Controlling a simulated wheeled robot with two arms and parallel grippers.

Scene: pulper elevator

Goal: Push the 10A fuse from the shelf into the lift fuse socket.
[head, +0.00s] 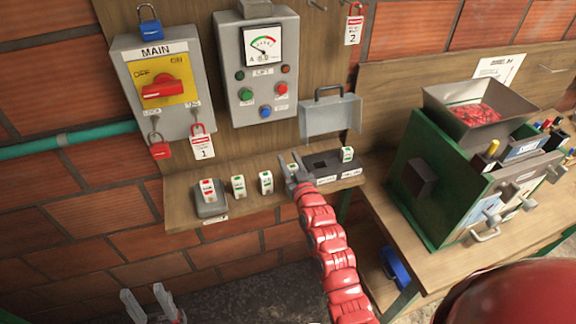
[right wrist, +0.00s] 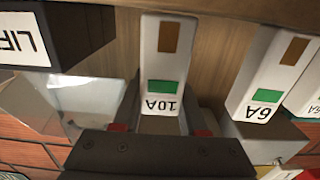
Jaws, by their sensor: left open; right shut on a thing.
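The 10A fuse (right wrist: 165,70), white with a green band and a brown mark, is between the jaws of my right gripper (head: 294,176), which is shut on it. In the head view only the fuse's top (head: 293,167) shows past the fingers. The dark socket block (head: 318,172) stands just right of this gripper on the shelf, with a dark opening in its left part. In the right wrist view a block labelled LIF… (right wrist: 75,30) is at upper left, apart from the fuse. My left gripper (head: 152,305) is open and empty at lower left.
A white fuse (head: 347,154) stands in the block's right part. Other fuses stand on the shelf (head: 222,214) to the left, including a 6A fuse (right wrist: 268,75). A grey flap with a handle (head: 331,117) is above the block. A green-sided machine (head: 440,180) stands at right.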

